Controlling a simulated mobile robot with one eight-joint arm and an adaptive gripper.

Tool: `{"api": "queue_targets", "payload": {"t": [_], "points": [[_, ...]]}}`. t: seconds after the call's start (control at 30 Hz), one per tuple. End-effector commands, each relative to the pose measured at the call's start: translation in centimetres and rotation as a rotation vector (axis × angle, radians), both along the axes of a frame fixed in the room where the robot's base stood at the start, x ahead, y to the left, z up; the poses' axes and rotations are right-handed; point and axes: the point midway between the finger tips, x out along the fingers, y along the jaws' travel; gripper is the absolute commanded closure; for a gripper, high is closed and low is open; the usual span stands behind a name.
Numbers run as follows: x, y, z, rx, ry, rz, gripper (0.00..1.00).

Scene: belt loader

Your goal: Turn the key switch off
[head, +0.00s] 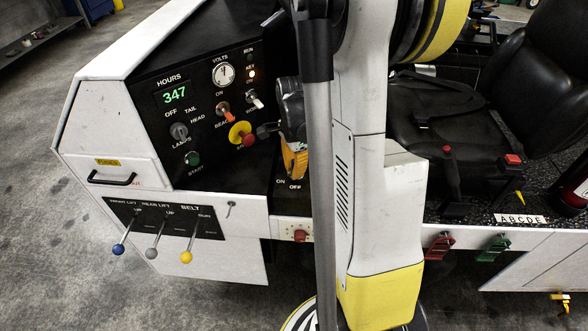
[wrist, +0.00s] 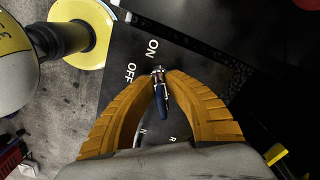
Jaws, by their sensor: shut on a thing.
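The key switch is on the black dash panel (head: 215,140). In the wrist view the small key (wrist: 162,103), dark blue with a metal part, sits between the tips of my gripper (wrist: 160,78). The two orange ribbed fingers are shut on it. White ON and OFF labels (wrist: 152,48) are printed just beyond the fingertips. Which label the key points to cannot be told. In the head view my gripper (head: 294,160) is at the panel's lower right, and it and my arm hide the key.
Near my gripper on the panel are a red button on a yellow disc (head: 240,134), toggle switches (head: 223,109) and a green start button (head: 192,158). Blue, grey and yellow levers (head: 152,254) stand below. A black seat (head: 440,115) is to the right.

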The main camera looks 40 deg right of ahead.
Motion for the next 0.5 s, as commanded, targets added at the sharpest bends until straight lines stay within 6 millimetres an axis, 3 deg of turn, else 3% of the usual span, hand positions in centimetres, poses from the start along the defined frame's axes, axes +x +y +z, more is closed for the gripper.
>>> {"api": "queue_targets", "payload": {"t": [0.5], "points": [[-0.23,0.05,-0.04,0.000,0.001,0.227,1.00]]}}
